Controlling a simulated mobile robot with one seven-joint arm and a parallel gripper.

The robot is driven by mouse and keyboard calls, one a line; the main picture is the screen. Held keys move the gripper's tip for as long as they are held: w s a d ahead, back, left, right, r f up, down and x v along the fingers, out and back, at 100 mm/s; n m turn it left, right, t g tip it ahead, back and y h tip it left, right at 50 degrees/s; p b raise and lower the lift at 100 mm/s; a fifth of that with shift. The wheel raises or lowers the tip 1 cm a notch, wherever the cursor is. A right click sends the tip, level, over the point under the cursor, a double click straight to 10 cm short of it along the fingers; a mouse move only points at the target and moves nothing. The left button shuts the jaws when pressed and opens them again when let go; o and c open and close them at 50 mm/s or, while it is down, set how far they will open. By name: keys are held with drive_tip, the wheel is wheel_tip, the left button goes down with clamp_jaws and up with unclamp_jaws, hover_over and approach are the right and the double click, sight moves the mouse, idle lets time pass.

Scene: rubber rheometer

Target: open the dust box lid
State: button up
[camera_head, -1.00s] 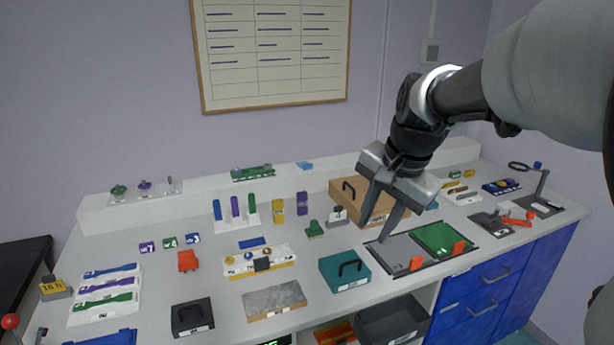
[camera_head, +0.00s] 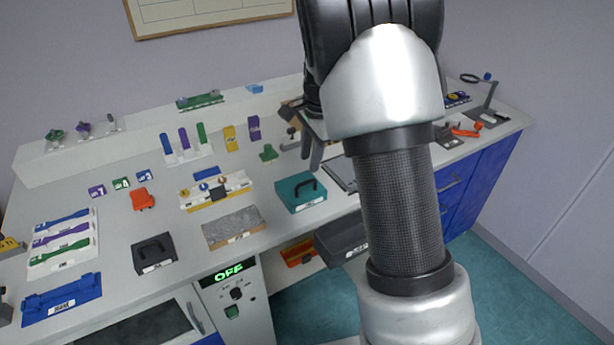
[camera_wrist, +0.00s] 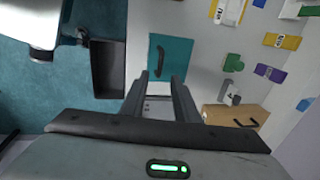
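Several boxes with black handles stand on the bench, and their labels are too small to tell which is the dust box. A teal box (camera_head: 299,194) stands near the front edge; its closed lid and handle also show in the wrist view (camera_wrist: 183,52). A tan box (camera_wrist: 226,116) with a black handle lies at lower right in the wrist view; my arm mostly hides it in the head view. A dark box (camera_head: 152,256) stands further left. My gripper (camera_wrist: 160,77) is open and empty, its fingertips above the bench beside the teal box's edge in the picture.
An open dark bin (camera_head: 345,236) sits below the bench front, beside an orange bin (camera_head: 298,252). A grey stone-like slab (camera_head: 232,229) and a white rack with yellow parts (camera_head: 240,190) lie left of the teal box. A green piece (camera_head: 268,153) stands behind it.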

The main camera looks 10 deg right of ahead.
sight(306, 182)
drive_tip(key=f, duration=0.2)
drive_tip(key=w+f, duration=0.1)
drive_tip(key=f, duration=0.4)
drive_tip(key=shift+w+a+f, duration=0.25)
drive_tip(key=shift+w+f, duration=0.05)
drive_tip(key=shift+f, duration=0.1)
drive_tip(key=shift+c, duration=0.4)
clamp_jaws()
